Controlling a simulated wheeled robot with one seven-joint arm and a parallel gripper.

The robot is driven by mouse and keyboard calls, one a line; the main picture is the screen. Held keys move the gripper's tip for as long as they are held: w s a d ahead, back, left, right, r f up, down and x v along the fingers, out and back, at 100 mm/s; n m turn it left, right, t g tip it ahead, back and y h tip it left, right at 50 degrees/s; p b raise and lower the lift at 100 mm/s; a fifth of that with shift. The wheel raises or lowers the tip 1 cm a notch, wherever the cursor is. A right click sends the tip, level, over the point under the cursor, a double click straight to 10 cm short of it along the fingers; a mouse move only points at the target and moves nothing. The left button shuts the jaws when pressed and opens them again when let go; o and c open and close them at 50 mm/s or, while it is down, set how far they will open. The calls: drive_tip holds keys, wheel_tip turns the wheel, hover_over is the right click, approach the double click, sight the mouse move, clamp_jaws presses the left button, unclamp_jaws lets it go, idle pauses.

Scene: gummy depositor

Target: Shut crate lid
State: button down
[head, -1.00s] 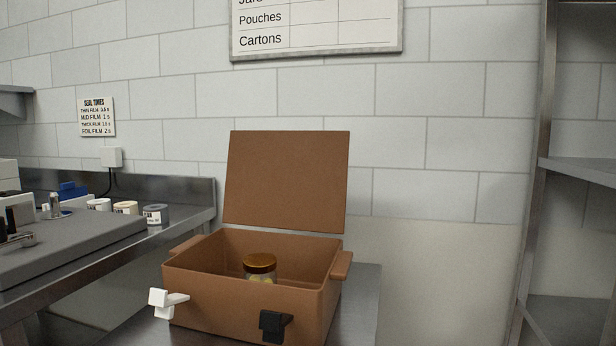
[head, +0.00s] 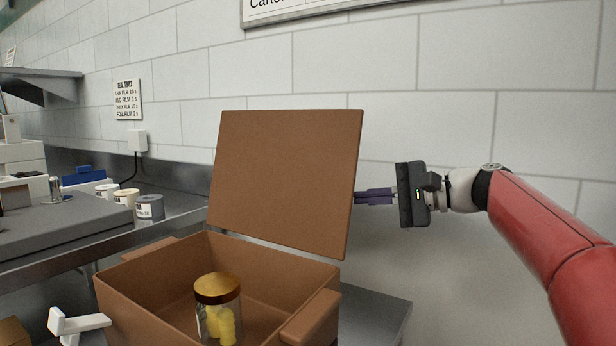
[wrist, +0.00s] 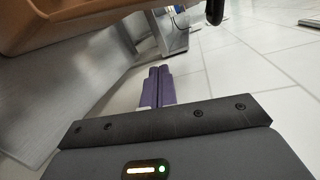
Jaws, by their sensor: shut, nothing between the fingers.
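The brown crate (head: 125,290) stands on a metal table. Its lid (head: 285,180) is raised, close to upright, leaning slightly back. A jar (head: 218,305) with a gold cap and yellow contents stands inside the crate. My gripper (head: 360,197) is at the lid's right edge in the head view, fingers pointing left. Its fingertips meet or pass behind that edge; I cannot tell whether they touch it. In the wrist view the purple fingers (wrist: 161,85) are together with nothing between them, and a brown part of the crate (wrist: 70,20) shows at the top left.
Left of the crate, a metal counter holds several labelled tubs (head: 150,207) and a grey machine bed (head: 70,225). A tiled wall is behind the lid. The table's bare right side (head: 385,312) is clear.

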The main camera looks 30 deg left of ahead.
sight(293, 168)
drive_tip(key=s+a+r+y, duration=0.1)
drive_tip(key=a, duration=0.3)
drive_tip(key=a+r+g, duration=0.1)
drive_tip(key=a+r, duration=0.1)
drive_tip(key=a, duration=0.1)
drive_tip(key=s+a+r+g+y, duration=0.1)
drive_tip(key=a, duration=0.3)
drive_tip(key=shift+s+a+r+n+y+p, duration=0.15)
drive_tip(key=shift+s+a+n+y+p, duration=0.15)
drive_tip(key=shift+s+a+p, duration=0.1)
drive_tip(key=shift+s+r, duration=0.15)
drive_tip(key=shift+s, duration=0.1)
drive_tip(key=shift+s+r+n+b, duration=0.25)
drive_tip(key=shift+s+n+b, duration=0.1)
drive_tip(key=shift+s+n, duration=0.3)
drive_tip(key=shift+s+r+n+b, duration=0.2)
drive_tip(key=shift+s+n+b, duration=0.1)
drive_tip(key=shift+s+n, duration=0.35)
drive_tip(key=s+f+n+t+h+b, duration=0.1)
drive_tip(key=s+f+n+b, duration=0.3)
drive_tip(key=s+n+b, duration=0.2)
drive_tip(key=s+a+f+n+t+h+b, duration=0.1)
drive_tip(key=s+f+n+b, duration=0.3)
drive_tip(key=s+b, duration=0.5)
drive_tip(key=shift+s+a+n+t+h+b, duration=0.3)
drive_tip(key=shift+s+n+h, duration=0.3)
drive_tip(key=shift+s+n, duration=0.4)
